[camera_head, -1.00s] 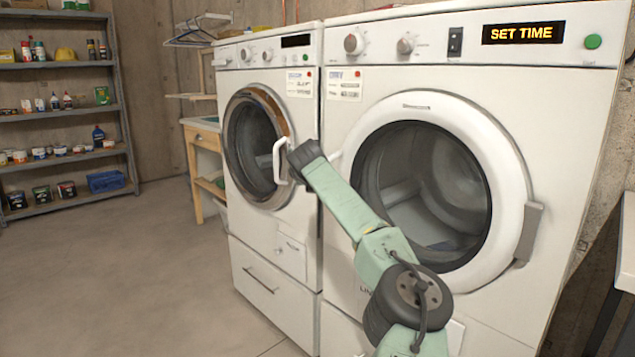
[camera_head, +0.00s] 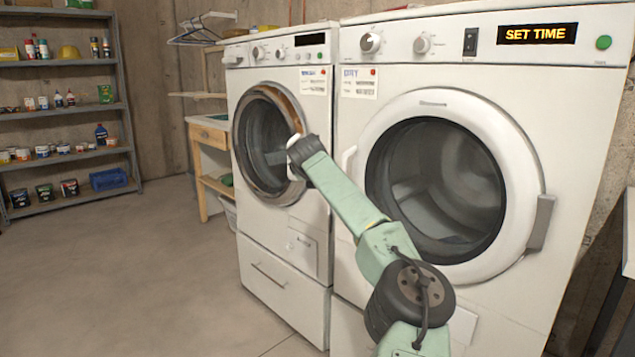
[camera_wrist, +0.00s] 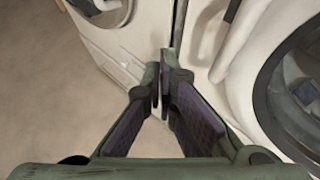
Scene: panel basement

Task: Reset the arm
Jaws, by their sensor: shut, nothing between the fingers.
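My arm reaches from the lower right toward the gap between two white front-loading machines. In the wrist view my gripper (camera_wrist: 160,88) is shut and empty, its fingertips together in front of the machine fronts. In the head view the fingers are hidden behind the dark end of my arm, which overlaps the handle of the left machine's door. I cannot tell from there whether it touches the handle.
The left machine (camera_head: 278,250) has a round door with a brownish ring. The right machine (camera_head: 400,80) has a white-ringed door and a "SET TIME" display (camera_head: 536,34). Loaded metal shelves (camera_head: 60,112) and a wooden table (camera_head: 195,150) stand behind. Floor (camera_head: 120,280) at left is clear.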

